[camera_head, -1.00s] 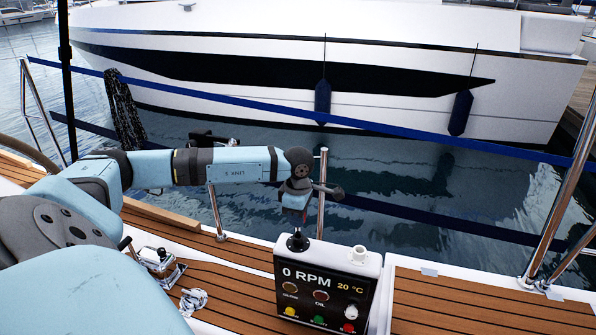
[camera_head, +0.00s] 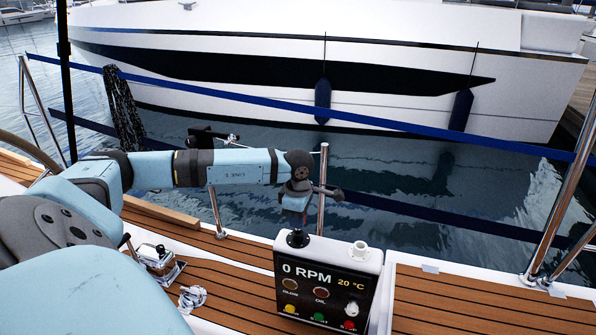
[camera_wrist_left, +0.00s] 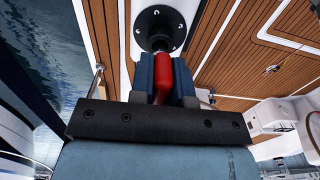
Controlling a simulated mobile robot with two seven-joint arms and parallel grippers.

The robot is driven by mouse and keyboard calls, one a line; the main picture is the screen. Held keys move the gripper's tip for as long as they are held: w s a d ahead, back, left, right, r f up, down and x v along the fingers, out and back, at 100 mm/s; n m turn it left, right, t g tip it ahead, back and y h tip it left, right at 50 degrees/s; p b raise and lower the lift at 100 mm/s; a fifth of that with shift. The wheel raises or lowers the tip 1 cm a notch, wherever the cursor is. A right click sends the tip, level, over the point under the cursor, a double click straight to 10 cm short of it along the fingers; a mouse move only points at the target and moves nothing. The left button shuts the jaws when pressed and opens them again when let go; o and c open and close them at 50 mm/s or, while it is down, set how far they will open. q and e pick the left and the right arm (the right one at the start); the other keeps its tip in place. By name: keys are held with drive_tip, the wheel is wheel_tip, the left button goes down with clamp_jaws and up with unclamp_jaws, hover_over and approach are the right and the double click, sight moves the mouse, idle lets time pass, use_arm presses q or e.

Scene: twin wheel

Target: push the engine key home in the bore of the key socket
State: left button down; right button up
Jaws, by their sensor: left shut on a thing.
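My left gripper (camera_head: 294,216) is shut on the engine key, above the control panel. In the left wrist view the red grip of the engine key (camera_wrist_left: 163,78) shows between the two blue fingers of the same gripper (camera_wrist_left: 163,70). The key socket (camera_head: 298,238) is a black round piece on top of the panel. In the left wrist view its dark flange with small screws (camera_wrist_left: 160,30) lies straight beyond the key. The key's tip is at or in the bore; the fingers and grip hide how deep it is. My right gripper is out of view.
The panel (camera_head: 283,265) reads 0 RPM and 20 °C and has several lamps and buttons. A white cap (camera_head: 361,250) stands right of the socket. Steel posts (camera_head: 322,190) and blue rails stand behind. A metal fitting (camera_head: 157,256) and teak deck lie left.

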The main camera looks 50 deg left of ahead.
use_arm(q)
drive_tip(key=shift+f+b, duration=0.55)
drive_tip(key=shift+f, duration=0.25)
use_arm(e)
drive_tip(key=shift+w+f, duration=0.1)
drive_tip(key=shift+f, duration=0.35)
use_arm(q)
drive_tip(key=c, duration=1)
unclamp_jaws()
wheel_tip(320, 180, up, 3)
drive_tip(key=shift+f, duration=0.1)
wheel_tip(320, 180, up, 11)
drive_tip(key=shift+r, duration=0.1)
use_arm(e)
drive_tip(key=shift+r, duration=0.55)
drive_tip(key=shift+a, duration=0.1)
